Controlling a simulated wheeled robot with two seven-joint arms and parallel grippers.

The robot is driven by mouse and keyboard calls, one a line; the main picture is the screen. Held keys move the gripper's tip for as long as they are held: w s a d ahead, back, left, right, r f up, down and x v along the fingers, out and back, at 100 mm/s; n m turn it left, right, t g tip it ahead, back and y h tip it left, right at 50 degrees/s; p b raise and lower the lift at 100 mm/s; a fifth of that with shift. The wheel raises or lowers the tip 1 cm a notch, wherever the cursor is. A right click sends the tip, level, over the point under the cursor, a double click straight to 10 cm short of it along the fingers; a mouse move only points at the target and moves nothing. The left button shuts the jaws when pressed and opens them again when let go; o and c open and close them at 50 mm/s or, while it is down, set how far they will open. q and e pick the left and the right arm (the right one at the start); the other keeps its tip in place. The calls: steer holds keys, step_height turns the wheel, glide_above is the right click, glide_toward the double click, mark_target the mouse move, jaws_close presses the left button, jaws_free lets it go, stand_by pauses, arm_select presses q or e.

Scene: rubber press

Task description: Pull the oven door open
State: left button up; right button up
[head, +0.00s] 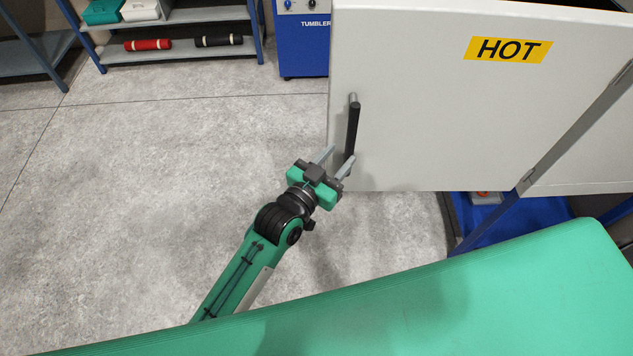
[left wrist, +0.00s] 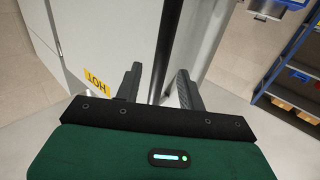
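The pale grey oven door (head: 430,130) fills the upper right of the head view, with a yellow HOT label (head: 507,50). A dark upright bar handle (head: 353,127) stands near its left edge. My left gripper (head: 334,162) is at the handle's lower end, its two fingers apart. I cannot tell whether either finger touches the handle. The label (left wrist: 96,80) also shows there. My right gripper is out of view.
A blue stand (head: 510,218) is below the door. A blue tumbler machine (head: 302,40) and shelves (head: 185,52) with rolls stand at the back. The grey floor (head: 150,150) left of the door is clear. A green surface crosses the front.

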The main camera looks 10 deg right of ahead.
arm_select(q)
steer(key=b+v, duration=0.2)
steer(key=v, duration=0.6)
